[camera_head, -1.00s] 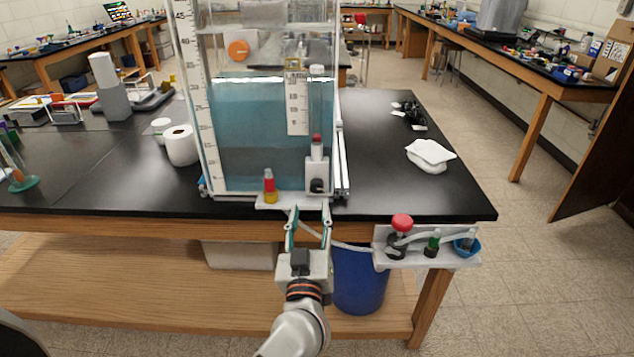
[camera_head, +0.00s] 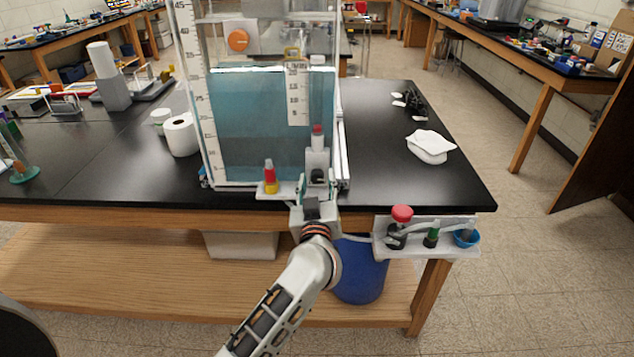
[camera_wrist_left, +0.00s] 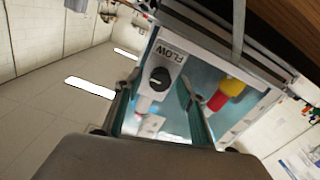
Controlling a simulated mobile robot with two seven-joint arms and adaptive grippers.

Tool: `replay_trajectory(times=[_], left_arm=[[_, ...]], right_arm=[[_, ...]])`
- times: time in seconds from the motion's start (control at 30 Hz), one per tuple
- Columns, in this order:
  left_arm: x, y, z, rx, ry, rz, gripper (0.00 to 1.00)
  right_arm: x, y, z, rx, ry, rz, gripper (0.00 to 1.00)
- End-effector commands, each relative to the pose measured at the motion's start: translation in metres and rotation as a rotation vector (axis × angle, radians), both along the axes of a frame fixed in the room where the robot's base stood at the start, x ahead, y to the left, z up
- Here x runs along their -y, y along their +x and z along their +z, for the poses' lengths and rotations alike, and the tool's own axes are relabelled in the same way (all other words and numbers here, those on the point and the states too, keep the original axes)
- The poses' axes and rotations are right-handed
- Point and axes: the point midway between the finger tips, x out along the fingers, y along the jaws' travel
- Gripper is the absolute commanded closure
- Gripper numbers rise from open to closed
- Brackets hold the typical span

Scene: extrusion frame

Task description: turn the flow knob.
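The flow knob is a black round knob with a white mark on a light plate lettered FLOW. It shows in the left wrist view (camera_wrist_left: 160,78) and, small and dark, at the tank's front in the head view (camera_head: 318,176). My left gripper (camera_head: 316,190) is in front of the knob, at the tank's lower front edge. In the left wrist view its two fingers (camera_wrist_left: 160,88) are apart, one on each side of the knob, with visible space between. I cannot tell whether the fingertips reach past the knob. My right gripper is not in view.
A red-and-yellow fitting (camera_head: 269,178) stands just left of the knob. The tall water tank (camera_head: 250,125) rises behind.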

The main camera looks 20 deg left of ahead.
Motion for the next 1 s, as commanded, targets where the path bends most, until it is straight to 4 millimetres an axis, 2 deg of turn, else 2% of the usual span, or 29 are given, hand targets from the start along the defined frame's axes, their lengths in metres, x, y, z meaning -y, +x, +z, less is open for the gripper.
replay_trajectory(times=[0.17,0.2,0.33,0.37,0.73,1.0], left_arm=[[-0.0001,0.0002,-0.0003,0.000,0.000,0.000,0.60],[-0.0001,0.0001,-0.0003,0.000,0.000,0.000,0.63],[-0.0001,0.0000,-0.0003,0.000,0.000,0.000,0.97],[-0.0001,0.0000,-0.0003,0.000,0.000,0.000,0.99],[-0.0004,-0.0001,-0.0002,0.010,-0.038,0.001,0.99],[-0.0006,-0.0001,0.0000,0.054,-0.192,0.002,0.99]], right_arm=[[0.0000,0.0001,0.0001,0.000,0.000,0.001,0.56],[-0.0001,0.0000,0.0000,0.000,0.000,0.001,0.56],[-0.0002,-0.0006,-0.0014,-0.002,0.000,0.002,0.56],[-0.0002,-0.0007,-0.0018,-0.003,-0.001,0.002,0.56],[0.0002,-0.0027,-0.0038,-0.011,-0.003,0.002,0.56],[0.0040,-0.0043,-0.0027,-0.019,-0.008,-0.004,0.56]])
